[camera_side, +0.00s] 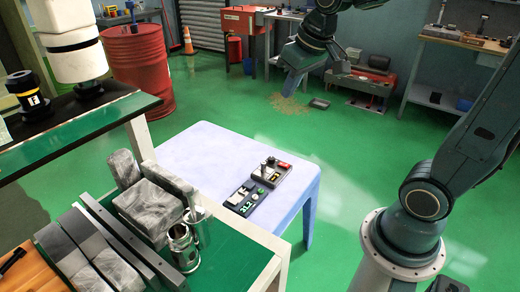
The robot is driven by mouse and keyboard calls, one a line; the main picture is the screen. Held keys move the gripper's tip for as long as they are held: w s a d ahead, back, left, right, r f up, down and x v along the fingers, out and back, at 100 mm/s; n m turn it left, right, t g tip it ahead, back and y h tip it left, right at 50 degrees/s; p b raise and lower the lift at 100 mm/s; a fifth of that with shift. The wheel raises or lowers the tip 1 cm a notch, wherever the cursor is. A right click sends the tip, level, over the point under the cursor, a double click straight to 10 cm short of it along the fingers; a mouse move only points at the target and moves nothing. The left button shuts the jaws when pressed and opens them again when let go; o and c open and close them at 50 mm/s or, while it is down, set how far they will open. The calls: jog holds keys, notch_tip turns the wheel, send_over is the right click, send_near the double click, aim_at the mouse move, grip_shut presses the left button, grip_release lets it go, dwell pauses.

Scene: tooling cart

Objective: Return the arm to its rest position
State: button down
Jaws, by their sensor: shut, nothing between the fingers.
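My gripper (291,88) hangs at the top centre of the side view, below my dark wrist, and points down. It is shut and holds nothing that I can see. It appears raised, in front of the far part of the room. My arm rises from its round base at the lower right, leaves the picture at the right edge and comes back in at the top. A small pale blue table (215,150) stands in the middle, apart from the gripper in the picture.
Two small black trays (272,175) with small parts lie on the pale table. A cart (225,265) with metal blocks and cylinders stands at the front left. A red barrel (140,70) is behind.

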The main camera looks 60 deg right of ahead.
jog(key=s+a, duration=0.2)
jog(key=s, duration=0.5)
jog(key=s+a+f+n+t, duration=0.1)
jog(key=s+a, duration=0.2)
jog(key=s, duration=0.4)
jog(key=shift+n+y, duration=0.3)
jog(key=shift+y, duration=0.1)
